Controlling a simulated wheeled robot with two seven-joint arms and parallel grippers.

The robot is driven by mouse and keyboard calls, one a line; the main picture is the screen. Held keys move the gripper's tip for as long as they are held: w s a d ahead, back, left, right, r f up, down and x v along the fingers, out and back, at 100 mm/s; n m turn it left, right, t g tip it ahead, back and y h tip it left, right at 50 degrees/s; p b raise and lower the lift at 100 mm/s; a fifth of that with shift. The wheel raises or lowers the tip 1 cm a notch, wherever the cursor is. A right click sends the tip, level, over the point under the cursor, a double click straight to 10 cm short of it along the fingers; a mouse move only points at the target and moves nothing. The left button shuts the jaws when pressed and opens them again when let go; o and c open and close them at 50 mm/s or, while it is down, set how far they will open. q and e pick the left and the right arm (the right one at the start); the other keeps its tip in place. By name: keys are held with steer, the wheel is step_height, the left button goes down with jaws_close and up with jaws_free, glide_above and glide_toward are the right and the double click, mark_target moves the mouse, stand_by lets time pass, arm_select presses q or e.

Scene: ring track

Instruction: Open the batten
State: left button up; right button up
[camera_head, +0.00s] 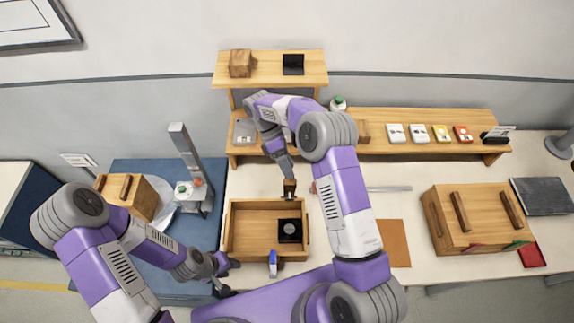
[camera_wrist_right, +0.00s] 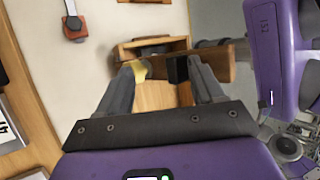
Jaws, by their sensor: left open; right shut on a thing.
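My right gripper (camera_head: 289,180) reaches down at the back edge of an open wooden tray (camera_head: 240,203). It is shut on a small brown wooden piece (camera_head: 290,190), which may be the batten. My left gripper (camera_head: 224,274) is open and empty beside the tray's front left corner. A black square item (camera_head: 290,230) lies in the tray.
A wooden box with two dark strips (camera_head: 440,222) stands at the right, a similar box (camera_head: 145,200) at the left. A blue-handled thing (camera_head: 273,262) is at the tray's front. A wooden shelf (camera_head: 375,147) holds small cards behind. A brown mat (camera_head: 394,243) lies right of the tray.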

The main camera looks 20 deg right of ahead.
steer(key=o, duration=0.4)
steer(key=shift+w+d+f, duration=0.2)
steer(key=shift+f, duration=0.2)
steer(key=shift+w+d+f, duration=0.15)
steer(key=shift+w+f, duration=0.05)
steer(key=shift+f, duration=0.15)
arm_select(q)
steer(key=shift+w, duration=0.15)
arm_select(e)
steer(key=shift+s+r, duration=0.1)
steer(key=shift+c, duration=0.7)
arm_select(q)
steer(key=shift+f, duration=0.1)
arm_select(e)
steer(key=shift+o, duration=0.2)
steer(key=shift+w+a+r, duration=0.15)
steer(key=shift+w+r, duration=0.2)
steer(key=shift+r, duration=0.05)
steer(key=shift+c, duration=1.4)
arm_select(q)
steer(key=shift+w+d+f+b, duration=0.15)
steer(key=shift+w+f+b, duration=0.1)
steer(key=shift+f+b, duration=0.2)
arm_select(e)
steer(key=v, duration=0.7)
steer(key=shift+s+r, duration=0.2)
steer(key=shift+a, duration=0.1)
